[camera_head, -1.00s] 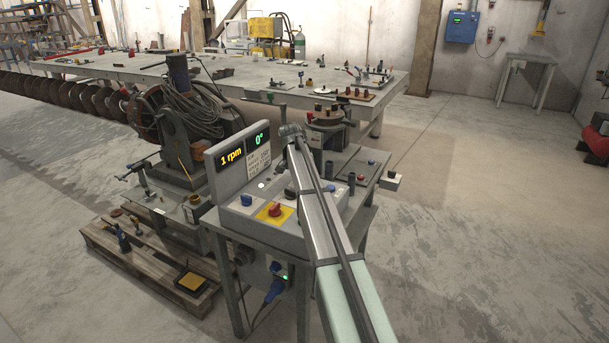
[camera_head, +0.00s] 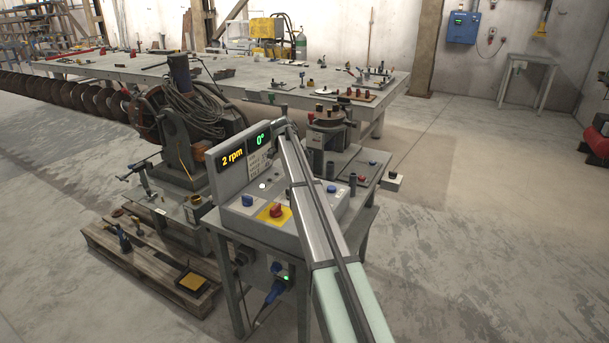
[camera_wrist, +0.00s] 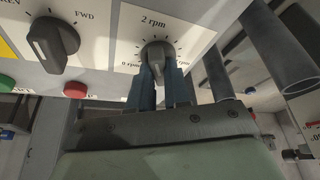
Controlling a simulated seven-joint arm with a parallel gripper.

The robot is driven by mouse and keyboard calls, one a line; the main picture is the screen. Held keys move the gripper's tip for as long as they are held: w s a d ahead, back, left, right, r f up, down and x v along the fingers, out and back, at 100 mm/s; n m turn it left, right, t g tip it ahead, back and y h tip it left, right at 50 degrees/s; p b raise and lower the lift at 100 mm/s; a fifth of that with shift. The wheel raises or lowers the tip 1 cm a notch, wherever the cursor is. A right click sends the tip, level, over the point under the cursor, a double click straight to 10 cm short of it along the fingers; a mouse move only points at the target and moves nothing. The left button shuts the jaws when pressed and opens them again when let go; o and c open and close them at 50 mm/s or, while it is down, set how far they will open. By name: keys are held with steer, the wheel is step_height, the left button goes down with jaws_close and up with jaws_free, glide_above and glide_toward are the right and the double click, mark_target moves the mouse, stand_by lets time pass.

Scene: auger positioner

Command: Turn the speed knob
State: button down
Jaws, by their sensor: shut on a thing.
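The speed knob (camera_wrist: 156,60) is dark grey and sits in the middle of a tick-mark dial in the wrist view. The label above it reads "2 rpm", and "0 rpm" shows at its lower left. My gripper (camera_wrist: 157,78) is shut on the knob from below, with one blue-grey finger on each side. The display (camera_head: 233,156) in the head view reads "2 rpm" in orange and "0°" in green. My arm hides the knob and gripper in the head view.
A REV/FWD selector knob (camera_wrist: 54,44) is left of the speed knob. Below it are a green button (camera_wrist: 6,83) and a red button (camera_wrist: 75,90). Grey tubes (camera_wrist: 278,50) stand close on the right. A red emergency stop (camera_head: 276,210) sits on yellow.

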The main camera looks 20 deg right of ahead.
steer(key=m+g, duration=0.1)
steer(key=m, duration=0.1)
steer(key=m+y, duration=0.1)
steer(key=m, duration=0.2)
steer(key=shift+w+m+g, duration=0.2)
steer(key=shift+m+g, duration=0.1)
steer(key=shift+g, duration=0.1)
stand_by(0.4)
steer(key=c, duration=1.1)
jaws_free()
steer(key=v, duration=0.7)
steer(key=shift+r, duration=0.25)
